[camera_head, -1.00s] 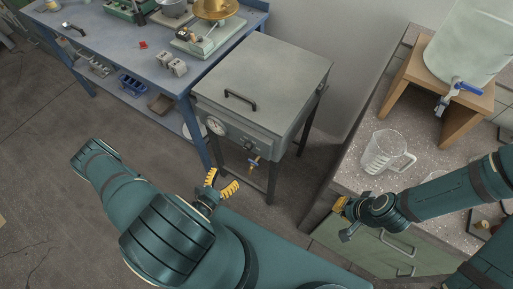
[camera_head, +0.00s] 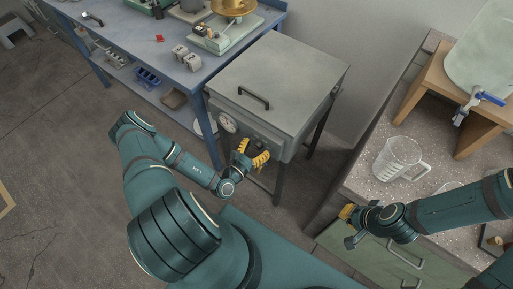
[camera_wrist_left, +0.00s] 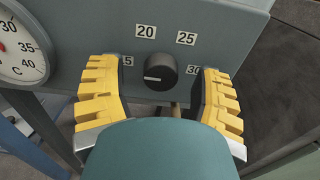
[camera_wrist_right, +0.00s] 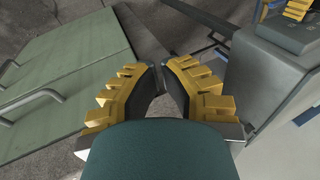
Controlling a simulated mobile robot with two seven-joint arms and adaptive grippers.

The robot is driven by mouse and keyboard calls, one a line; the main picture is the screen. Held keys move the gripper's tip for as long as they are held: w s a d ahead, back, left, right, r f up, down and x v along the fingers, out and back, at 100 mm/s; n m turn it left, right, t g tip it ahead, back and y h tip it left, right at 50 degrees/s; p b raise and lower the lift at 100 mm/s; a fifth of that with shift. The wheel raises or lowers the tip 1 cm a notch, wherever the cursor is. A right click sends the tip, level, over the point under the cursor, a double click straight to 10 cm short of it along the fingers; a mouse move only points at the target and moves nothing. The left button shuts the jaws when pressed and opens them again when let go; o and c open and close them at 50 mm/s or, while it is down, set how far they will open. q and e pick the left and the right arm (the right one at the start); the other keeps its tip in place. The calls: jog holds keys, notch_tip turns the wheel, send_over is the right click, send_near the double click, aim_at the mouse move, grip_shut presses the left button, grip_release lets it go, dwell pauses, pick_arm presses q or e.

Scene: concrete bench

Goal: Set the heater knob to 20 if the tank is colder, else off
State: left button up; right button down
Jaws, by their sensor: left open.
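The black heater knob (camera_wrist_left: 160,72) sits on the panel among labels 20, 25, 30 and a partly hidden 15. Its white mark points left, slightly down. My left gripper (camera_wrist_left: 158,88) is open, its yellow fingers either side of the knob in that view; I cannot tell contact. My right gripper (camera_wrist_right: 161,66) is shut and empty, near the right counter.
A blue workbench (camera_head: 135,45) with equipment stands left of the tank. On the right, a speckled counter (camera_head: 380,190) holds a clear measuring jug (camera_head: 396,158) and a wooden stand (camera_head: 437,90) with a tapped container (camera_head: 485,50). Open floor lies between.

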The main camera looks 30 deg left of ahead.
pick_arm(q)
grip_shut()
jog(key=shift+n, duration=0.3)
jog(key=n+p, duration=0.1)
jog(key=n, duration=1)
jog(key=shift+d, duration=0.15)
dwell(0.6)
